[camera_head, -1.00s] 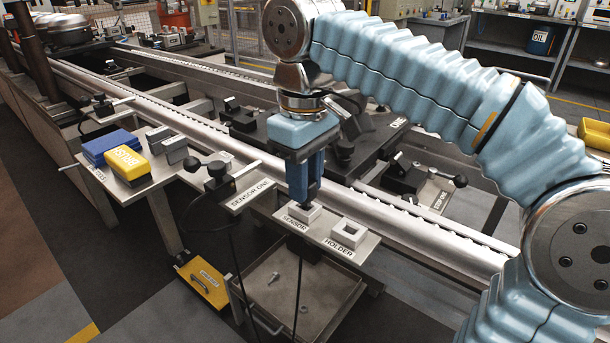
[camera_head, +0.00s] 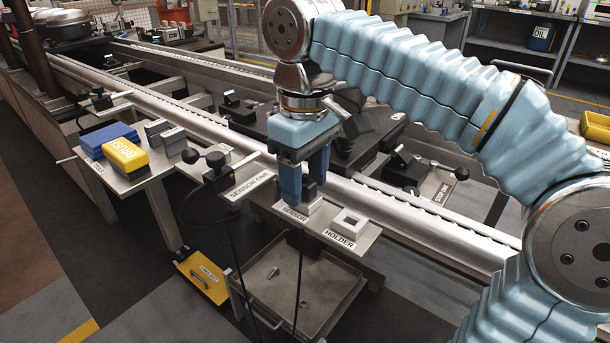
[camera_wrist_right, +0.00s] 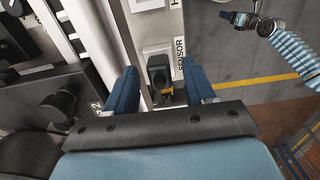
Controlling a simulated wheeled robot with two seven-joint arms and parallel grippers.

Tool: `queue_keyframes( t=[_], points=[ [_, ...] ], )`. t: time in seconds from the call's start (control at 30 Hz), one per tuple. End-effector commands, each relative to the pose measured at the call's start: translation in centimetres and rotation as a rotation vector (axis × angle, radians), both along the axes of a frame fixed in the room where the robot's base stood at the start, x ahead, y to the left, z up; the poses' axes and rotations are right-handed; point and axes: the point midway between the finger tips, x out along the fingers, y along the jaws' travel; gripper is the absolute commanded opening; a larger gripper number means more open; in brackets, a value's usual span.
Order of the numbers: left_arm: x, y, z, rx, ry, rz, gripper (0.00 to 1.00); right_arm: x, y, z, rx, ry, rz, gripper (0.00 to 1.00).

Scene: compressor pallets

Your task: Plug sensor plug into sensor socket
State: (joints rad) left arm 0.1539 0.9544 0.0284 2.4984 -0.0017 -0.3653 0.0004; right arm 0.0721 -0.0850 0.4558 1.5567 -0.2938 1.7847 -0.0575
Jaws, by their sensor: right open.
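The dark sensor plug (camera_head: 308,189) stands at the white sensor socket (camera_head: 317,206), on the ledge part labelled SENSOR. In the right wrist view the black plug (camera_wrist_right: 158,70) sits over the light socket plate (camera_wrist_right: 157,48), with a yellow part at its near end. How deep it sits cannot be told. My right gripper (camera_head: 302,198) is open, its blue fingers on either side of the plug, with gaps showing in the wrist view (camera_wrist_right: 162,88). A small blue-sleeved arm at the wrist view's top right appears to be mine, with the left gripper (camera_wrist_right: 238,18) too small to read.
The square white holder (camera_head: 349,222) is empty beside the socket. The sensor one stand (camera_head: 218,178) is to the left, with black cables hanging below. A metal tray (camera_head: 305,285) is under the ledge. The rail (camera_head: 430,232) runs close behind.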

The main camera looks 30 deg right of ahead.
Motion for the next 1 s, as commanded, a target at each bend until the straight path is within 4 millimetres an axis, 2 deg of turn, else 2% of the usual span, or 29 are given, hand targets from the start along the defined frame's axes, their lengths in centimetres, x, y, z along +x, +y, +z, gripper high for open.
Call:
queue_keyframes(
  t=[0.17,0.4,0.6,1.0],
  points=[
    [0.1,0.2,0.2,0.002,-0.001,0.003,0.61,0.0,0.0,0.5,0.000,-0.001,0.000,0.54],
    [0.0,0.0,1.7,-0.001,0.000,-0.001,0.61,0.1,0.0,4.8,0.001,-0.003,0.002,0.54],
    [0.0,-0.1,2.5,-0.002,0.000,-0.004,0.61,0.0,0.0,7.2,0.002,-0.001,0.001,0.54],
    [0.0,-0.1,2.5,-0.002,0.000,-0.004,0.61,0.0,0.0,7.5,0.000,0.000,0.000,0.54]
  ],
)
